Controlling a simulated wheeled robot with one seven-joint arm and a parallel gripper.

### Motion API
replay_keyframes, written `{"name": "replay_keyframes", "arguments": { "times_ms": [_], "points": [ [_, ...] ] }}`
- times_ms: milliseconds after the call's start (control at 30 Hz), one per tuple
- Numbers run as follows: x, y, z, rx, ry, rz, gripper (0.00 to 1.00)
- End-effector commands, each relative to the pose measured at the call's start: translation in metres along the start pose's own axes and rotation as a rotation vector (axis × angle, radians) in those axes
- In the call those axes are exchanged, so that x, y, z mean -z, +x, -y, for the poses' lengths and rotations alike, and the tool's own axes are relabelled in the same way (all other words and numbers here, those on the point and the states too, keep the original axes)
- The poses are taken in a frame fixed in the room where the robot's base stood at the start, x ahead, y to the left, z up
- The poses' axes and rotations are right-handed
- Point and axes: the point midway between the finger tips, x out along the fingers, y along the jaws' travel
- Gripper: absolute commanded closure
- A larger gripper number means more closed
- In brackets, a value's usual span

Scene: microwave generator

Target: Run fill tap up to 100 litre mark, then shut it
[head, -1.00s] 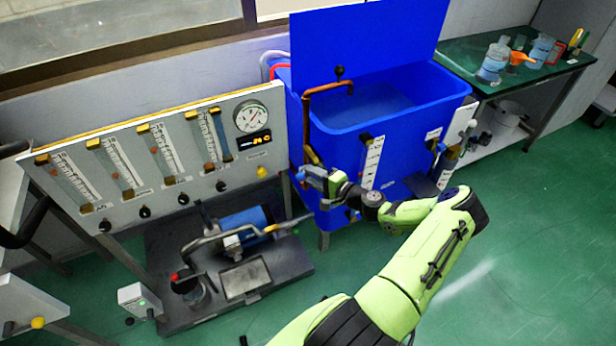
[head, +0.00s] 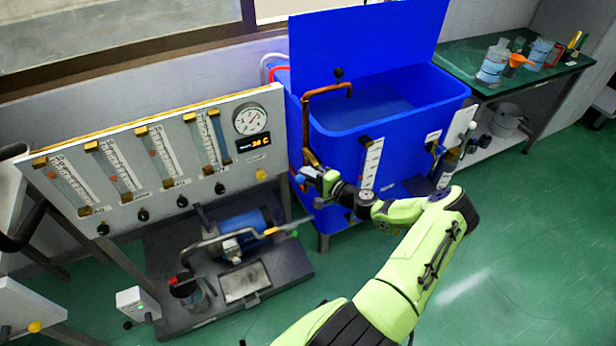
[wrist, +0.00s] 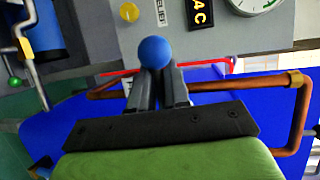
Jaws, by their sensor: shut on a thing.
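The blue tank (head: 395,165) stands with its lid raised. A copper fill pipe (head: 305,115) rises at its left side and bends over the rim. A white level scale (head: 372,158) is on the tank's front; its marks are too small to read. My gripper (head: 308,174) is beside the lower pipe, at the tank's left front. In the wrist view, my gripper (wrist: 155,72) is shut on a round blue knob (wrist: 153,51), which shows at the fingertips. The copper pipe (wrist: 303,115) also shows there. I cannot tell whether water is flowing from the spout.
A panel with several flow tubes (head: 160,155) and a round dial (head: 250,118) stands to the left. A pump on a dark base (head: 250,230) lies below it. A green bench (head: 500,85) with bottles is at the right. The green floor (head: 540,220) is open at right.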

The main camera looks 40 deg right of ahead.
Motion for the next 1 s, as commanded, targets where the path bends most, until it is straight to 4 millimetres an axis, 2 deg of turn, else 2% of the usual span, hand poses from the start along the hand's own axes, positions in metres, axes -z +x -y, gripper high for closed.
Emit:
{"name": "replay_keyframes", "arguments": {
  "times_ms": [33,300,600,633,733,1000],
  "points": [
    [-0.004,0.001,-0.001,0.006,0.022,0.017,1.0],
    [-0.004,-0.002,0.01,0.1,0.256,0.069,1.0],
    [-0.005,-0.002,0.012,0.106,0.274,0.075,1.0],
    [-0.005,-0.002,0.012,0.106,0.274,0.075,0.79],
    [-0.005,-0.002,0.013,0.107,0.272,0.074,0.64],
    [-0.002,-0.003,0.013,0.108,0.269,0.067,0.63]
  ]
}}
